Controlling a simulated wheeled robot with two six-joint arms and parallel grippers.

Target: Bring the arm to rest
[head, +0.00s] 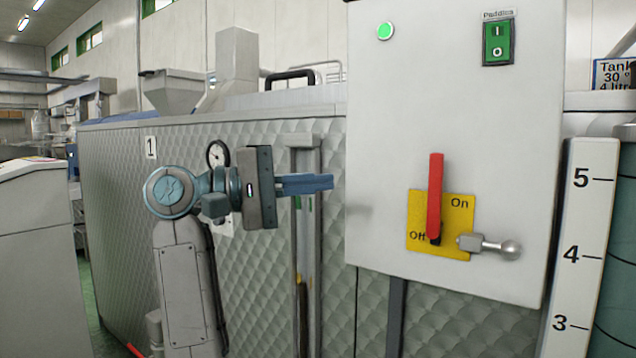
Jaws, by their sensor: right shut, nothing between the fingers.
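My right gripper (332,182) is in the middle left of the head view. Its blue fingers are shut with nothing between them and point right, toward the left edge of a pale grey control box (385,130). It is clear of the red handle (435,190), which stands upright on a yellow plate (460,215) marked On and Off. My right arm (185,275) rises from the bottom of the picture and bends at the wrist. My left gripper is not in view.
A quilted metal tank (115,190) stands behind my arm, with a round gauge (217,153). The box bears a lit green lamp (385,31), a green rocker switch (498,42) and a ball-ended metal lever (490,245). A numbered scale (580,250) stands at right.

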